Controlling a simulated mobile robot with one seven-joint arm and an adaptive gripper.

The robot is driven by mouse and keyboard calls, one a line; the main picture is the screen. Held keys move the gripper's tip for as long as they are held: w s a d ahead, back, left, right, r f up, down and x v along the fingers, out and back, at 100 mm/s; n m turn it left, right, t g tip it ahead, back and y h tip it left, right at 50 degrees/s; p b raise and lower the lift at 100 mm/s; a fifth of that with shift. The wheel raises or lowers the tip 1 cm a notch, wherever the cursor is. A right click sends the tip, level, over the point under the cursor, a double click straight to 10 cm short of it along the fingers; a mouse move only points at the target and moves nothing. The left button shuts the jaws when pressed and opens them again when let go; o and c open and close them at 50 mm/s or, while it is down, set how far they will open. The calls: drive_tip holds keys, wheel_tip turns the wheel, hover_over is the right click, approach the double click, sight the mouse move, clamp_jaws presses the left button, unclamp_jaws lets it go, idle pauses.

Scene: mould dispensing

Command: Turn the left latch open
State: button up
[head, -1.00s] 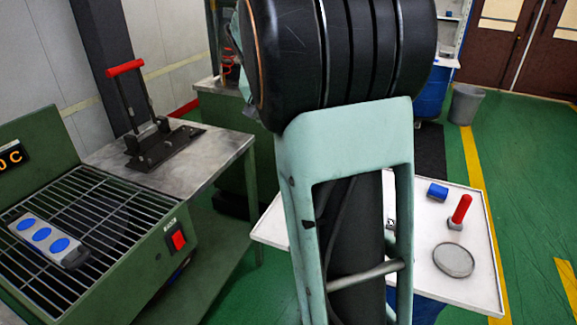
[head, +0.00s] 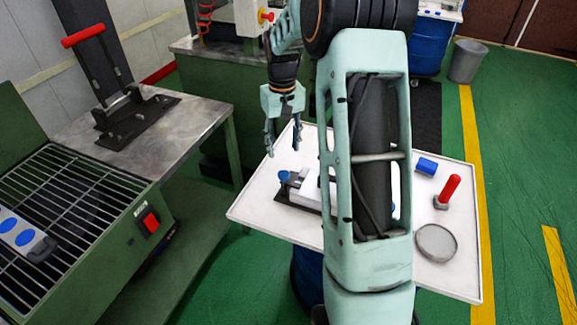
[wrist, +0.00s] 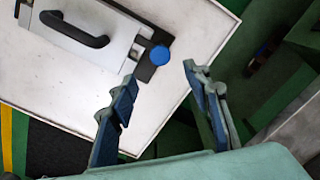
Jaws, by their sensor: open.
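The left latch shows as a round blue knob (head: 284,177) on a dark base plate at the left end of the mould (head: 312,191) on the white table. In the wrist view the blue knob (wrist: 160,55) sits beside the grey-white mould block (wrist: 88,25) with its black handle. My gripper (head: 283,142) hangs above the table, over the knob in the head view, apart from it. In the wrist view my gripper (wrist: 160,82) is open and empty, with the knob beyond and between its fingertips. My arm hides much of the mould in the head view.
The white table (head: 455,270) also holds a blue block (head: 427,165), a red-handled tool (head: 449,192) and a round grey dish (head: 436,243). A green grill bench (head: 75,215) and a metal table with a red-handled press (head: 120,105) stand at left.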

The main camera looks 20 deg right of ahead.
sight(284, 173)
wheel_tip(284, 173, down, 10)
idle(0.4)
drive_tip(key=c, duration=1.2)
